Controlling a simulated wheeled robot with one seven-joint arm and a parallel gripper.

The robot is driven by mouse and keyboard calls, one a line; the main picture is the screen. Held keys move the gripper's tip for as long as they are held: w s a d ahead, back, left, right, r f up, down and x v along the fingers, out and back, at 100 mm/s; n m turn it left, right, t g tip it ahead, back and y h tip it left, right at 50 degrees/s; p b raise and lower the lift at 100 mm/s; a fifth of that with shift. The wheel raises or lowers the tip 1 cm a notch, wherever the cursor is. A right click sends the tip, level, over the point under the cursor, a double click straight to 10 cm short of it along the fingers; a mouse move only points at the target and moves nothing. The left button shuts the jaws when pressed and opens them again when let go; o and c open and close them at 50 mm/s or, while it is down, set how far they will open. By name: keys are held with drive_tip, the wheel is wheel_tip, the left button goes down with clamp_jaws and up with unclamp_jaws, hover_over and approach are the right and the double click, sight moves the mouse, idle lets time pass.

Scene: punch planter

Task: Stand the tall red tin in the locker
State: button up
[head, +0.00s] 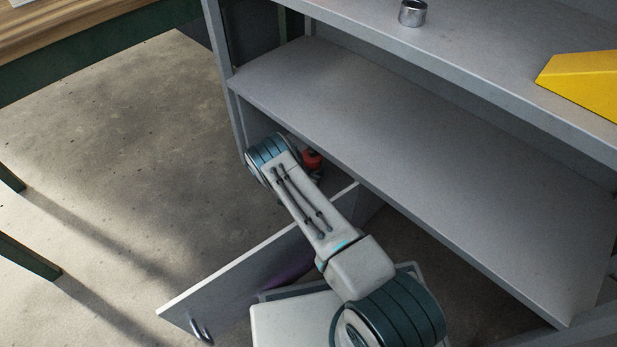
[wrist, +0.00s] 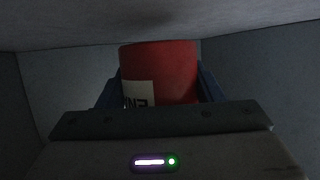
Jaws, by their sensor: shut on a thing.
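The red tin (wrist: 165,62), with a pale label bearing dark letters, is upright between the fingers of my gripper (wrist: 158,88), which is shut on it. In the wrist view grey walls (wrist: 262,70) of the locker stand on both sides and a pale surface is close above the tin. In the head view a bit of the red tin (head: 312,158) shows beside my arm, under the lower shelf. My fingers are hidden there by the arm. The tin's base is hidden, so I cannot tell whether it touches the locker floor.
A grey door (head: 235,272) with a metal handle (head: 201,330) stands open beside my arm. The shelf (head: 430,170) above is bare. A metal ring-like cup (head: 412,13) and a yellow object (head: 585,82) lie on the upper shelf. Open floor (head: 120,160) is at left.

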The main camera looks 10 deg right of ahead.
drive_tip(key=shift+f+b, duration=0.5)
drive_tip(key=shift+f, duration=0.8)
drive_tip(key=shift+f, duration=0.1)
drive_tip(key=o, duration=1.2)
drive_tip(key=shift+f, duration=0.1)
drive_tip(key=p+v, duration=0.4)
drive_tip(key=v, duration=0.7)
drive_tip(key=shift+w+p, duration=0.15)
drive_tip(key=shift+p, duration=0.25)
drive_tip(key=shift+s+a+r, duration=0.3)
drive_tip(key=shift+s, duration=0.25)
